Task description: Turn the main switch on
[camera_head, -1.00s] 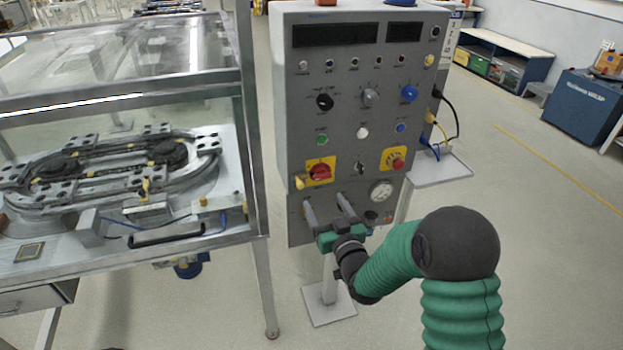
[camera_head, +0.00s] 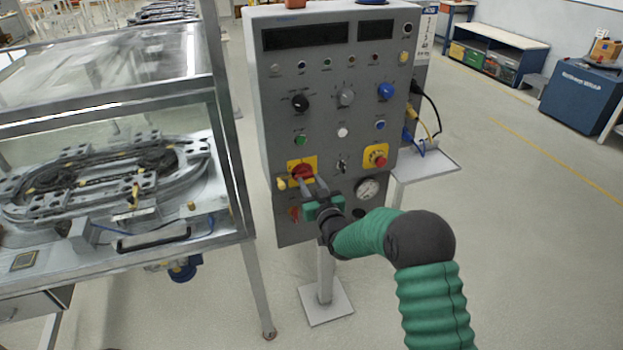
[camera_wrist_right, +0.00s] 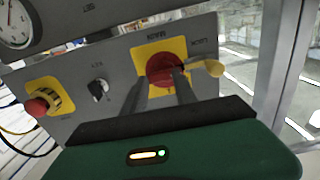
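The main switch (camera_head: 302,170) is a red rotary knob on a yellow plate, low on the left of the grey control panel. In the right wrist view the knob (camera_wrist_right: 164,69) is near the top centre, with a yellow tab (camera_wrist_right: 209,67) at its side. My right gripper (camera_head: 313,184) is just in front of the knob, from below and right in the head view. Its two fingers (camera_wrist_right: 161,82) are apart, one toward each side of the knob's lower part. Whether they touch it, I cannot tell. My left gripper is not in view.
A red button on yellow (camera_head: 375,156), a small black key switch (camera_head: 342,165) and a pressure gauge (camera_head: 368,189) are right of the knob. A glass-sided track table (camera_head: 180,244) stands to the left.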

